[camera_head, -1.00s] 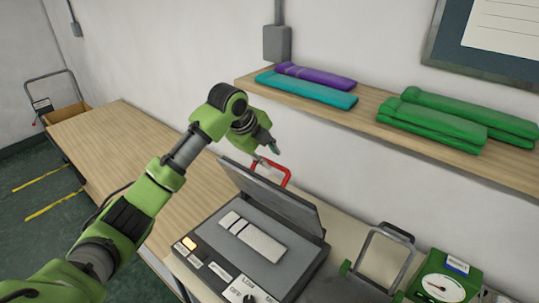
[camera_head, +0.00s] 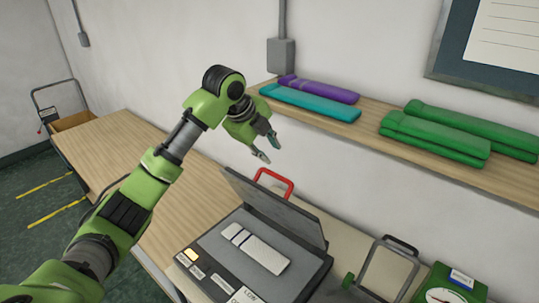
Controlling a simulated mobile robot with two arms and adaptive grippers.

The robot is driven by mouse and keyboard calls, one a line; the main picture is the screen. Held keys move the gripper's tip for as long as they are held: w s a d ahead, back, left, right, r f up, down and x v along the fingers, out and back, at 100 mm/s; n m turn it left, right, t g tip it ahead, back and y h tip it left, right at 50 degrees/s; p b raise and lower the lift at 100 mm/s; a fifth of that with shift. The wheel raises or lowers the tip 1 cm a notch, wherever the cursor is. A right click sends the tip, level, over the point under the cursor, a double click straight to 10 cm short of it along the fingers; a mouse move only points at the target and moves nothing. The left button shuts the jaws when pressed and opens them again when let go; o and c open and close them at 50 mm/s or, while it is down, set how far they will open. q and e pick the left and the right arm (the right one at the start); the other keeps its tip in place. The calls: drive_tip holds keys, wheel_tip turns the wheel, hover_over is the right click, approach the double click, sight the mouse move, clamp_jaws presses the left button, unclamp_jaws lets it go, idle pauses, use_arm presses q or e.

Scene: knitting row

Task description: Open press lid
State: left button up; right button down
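The press stands on the wooden table with its grey lid (camera_head: 275,210) tilted up and open. A red handle (camera_head: 274,183) sits at the lid's upper back edge. A white knitted piece (camera_head: 257,249) lies flat on the press bed (camera_head: 217,243). My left gripper (camera_head: 268,147) is above and behind the red handle, with its fingers spread and nothing between them. It is apart from the handle. My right gripper is not in view.
A shelf (camera_head: 368,131) on the wall bears purple, teal and green folded knits. A grey metal frame (camera_head: 386,270) and a green dial scale (camera_head: 447,285) stand right of the press. The wooden table (camera_head: 120,150) is clear at left.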

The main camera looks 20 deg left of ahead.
use_arm(q)
drive_tip(key=shift+s+a+r, duration=0.1)
drive_tip(key=shift+s+r, duration=0.1)
drive_tip(key=shift+r, duration=0.8)
drive_tip(key=shift+s+r, duration=0.2)
drive_tip(key=shift+r, duration=0.8)
